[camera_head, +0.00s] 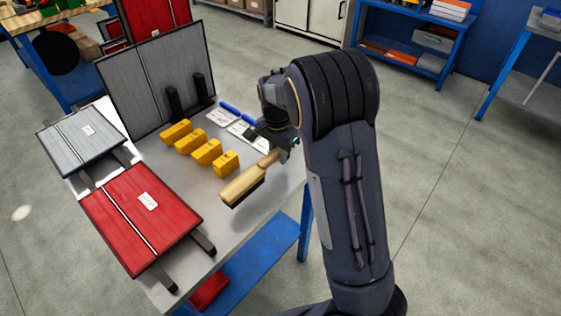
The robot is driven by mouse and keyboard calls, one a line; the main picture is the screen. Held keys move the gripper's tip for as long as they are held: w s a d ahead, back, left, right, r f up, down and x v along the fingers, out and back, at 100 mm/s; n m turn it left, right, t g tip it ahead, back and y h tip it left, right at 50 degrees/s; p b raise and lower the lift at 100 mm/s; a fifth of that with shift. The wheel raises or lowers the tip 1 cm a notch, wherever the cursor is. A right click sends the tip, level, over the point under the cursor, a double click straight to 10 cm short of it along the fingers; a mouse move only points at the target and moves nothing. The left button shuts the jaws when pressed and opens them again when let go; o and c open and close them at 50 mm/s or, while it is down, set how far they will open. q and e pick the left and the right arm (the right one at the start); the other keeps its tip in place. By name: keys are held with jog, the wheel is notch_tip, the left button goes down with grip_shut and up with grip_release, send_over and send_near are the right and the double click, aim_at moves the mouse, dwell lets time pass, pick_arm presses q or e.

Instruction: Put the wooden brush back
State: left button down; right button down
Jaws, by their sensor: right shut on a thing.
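A wooden brush (244,186) with a pale wooden body and dark bristles is at the right side of the grey worktable. My right gripper (273,150) is shut on the handle end of the brush. The brush points down and left from the gripper, near the table's right edge. I cannot tell whether the bristles touch the table. Part of the gripper is hidden by my right arm. My left gripper is not in view.
Several yellow blocks (208,152) stand in a row left of the brush. Blue-handled tools on white cards (225,114) lie behind it. A red panel (135,214) and grey panels (80,141) occupy the table's left and back. The table's front right surface (216,232) is clear.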

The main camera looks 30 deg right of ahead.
aim_at(281, 170)
jog(key=shift+d+f, duration=0.2)
jog(key=shift+f, duration=0.75)
jog(key=shift+d+f, duration=0.15)
jog(key=shift+f, duration=0.8)
jog(key=shift+f+b, duration=0.2)
jog(key=shift+b, duration=0.1)
jog(key=c, duration=1.3)
grip_release()
jog(key=shift+o, duration=0.2)
